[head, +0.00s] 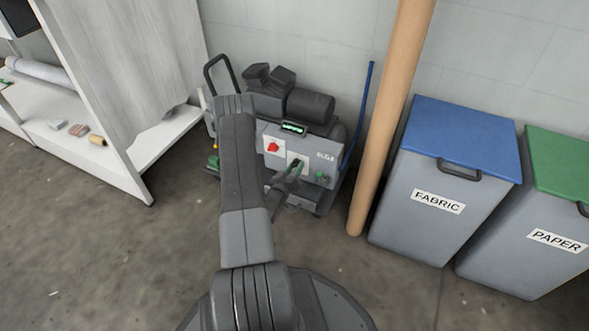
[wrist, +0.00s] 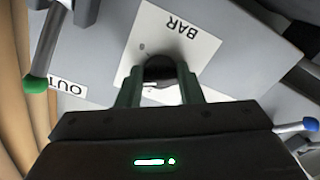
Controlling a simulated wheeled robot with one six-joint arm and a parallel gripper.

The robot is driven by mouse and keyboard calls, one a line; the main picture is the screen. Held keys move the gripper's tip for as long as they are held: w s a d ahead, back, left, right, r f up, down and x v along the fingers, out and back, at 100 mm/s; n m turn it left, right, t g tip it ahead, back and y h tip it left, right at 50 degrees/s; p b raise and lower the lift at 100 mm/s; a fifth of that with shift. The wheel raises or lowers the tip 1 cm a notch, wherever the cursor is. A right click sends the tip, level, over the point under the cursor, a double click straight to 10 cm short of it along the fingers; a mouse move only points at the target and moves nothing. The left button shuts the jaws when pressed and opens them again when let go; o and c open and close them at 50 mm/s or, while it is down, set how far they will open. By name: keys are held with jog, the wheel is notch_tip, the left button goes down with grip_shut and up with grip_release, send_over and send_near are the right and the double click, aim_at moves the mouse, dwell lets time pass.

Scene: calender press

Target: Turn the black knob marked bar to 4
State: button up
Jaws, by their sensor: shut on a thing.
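The black knob (wrist: 158,68) sits on a white plate marked BAR (wrist: 190,40), which appears upside down in the wrist view. My gripper (wrist: 160,80) has one greenish finger on each side of the knob and is shut on it. In the head view my gripper (head: 295,168) is at the front panel of the grey machine (head: 310,160). The fingers and gripper body cover part of the knob and plate. The knob's pointer and the scale numbers cannot be read.
A green-tipped lever (wrist: 38,82) is beside the OUT label (wrist: 68,87), and a blue-tipped lever (wrist: 297,127) is at right. The panel has a red knob (head: 273,147) and lit display (head: 293,127). A brown tube (head: 390,120) and FABRIC bin (head: 430,220) stand to the right.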

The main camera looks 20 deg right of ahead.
dwell(0.3)
jog(key=o, duration=1)
jog(key=p+v, duration=0.4)
jog(key=v, duration=1)
jog(key=shift+w, duration=0.1)
jog(key=b+x, duration=0.4)
jog(key=x, duration=1)
